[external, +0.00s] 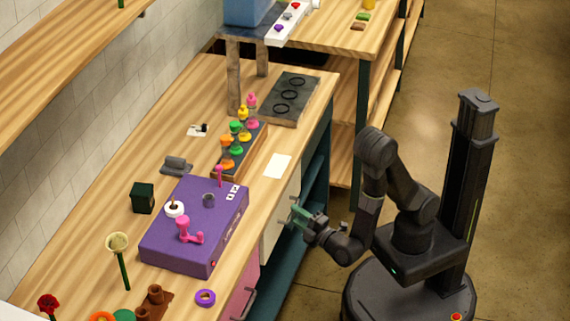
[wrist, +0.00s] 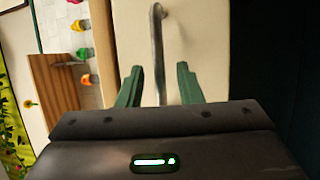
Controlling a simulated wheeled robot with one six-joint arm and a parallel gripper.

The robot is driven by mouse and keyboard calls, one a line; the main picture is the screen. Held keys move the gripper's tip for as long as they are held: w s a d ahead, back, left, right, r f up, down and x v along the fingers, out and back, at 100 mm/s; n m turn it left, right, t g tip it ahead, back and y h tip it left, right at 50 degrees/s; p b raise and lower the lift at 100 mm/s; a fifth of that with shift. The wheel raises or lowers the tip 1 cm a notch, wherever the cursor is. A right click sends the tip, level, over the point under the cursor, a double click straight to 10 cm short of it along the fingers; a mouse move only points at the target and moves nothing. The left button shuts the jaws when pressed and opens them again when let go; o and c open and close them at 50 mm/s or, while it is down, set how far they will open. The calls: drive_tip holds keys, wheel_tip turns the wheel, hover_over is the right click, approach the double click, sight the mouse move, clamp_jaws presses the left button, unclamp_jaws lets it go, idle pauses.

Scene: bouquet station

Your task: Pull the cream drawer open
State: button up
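The cream drawer (external: 276,233) is in the front of the wooden counter and looks shut. In the wrist view its cream front (wrist: 205,45) fills the middle, with a grey bar handle (wrist: 157,50) running up the picture. My gripper (external: 299,214) is at the drawer front in the external view. In the wrist view my gripper (wrist: 160,85) is open, its two green fingers apart, one on each side of the handle's lower part. I cannot tell whether either finger touches the handle.
A pink drawer (external: 245,287) with its own handle is nearer the camera. On the counter are a purple box (external: 195,232), a wooden rack (external: 245,150) of coloured pieces and a white card (external: 277,165). The floor (external: 505,200) beyond my base is clear.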

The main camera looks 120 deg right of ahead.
clamp_jaws()
drive_tip(key=s+a+b, duration=0.7)
drive_tip(key=s+a, duration=0.9)
idle(0.4)
drive_tip(key=shift+s, duration=0.1)
unclamp_jaws()
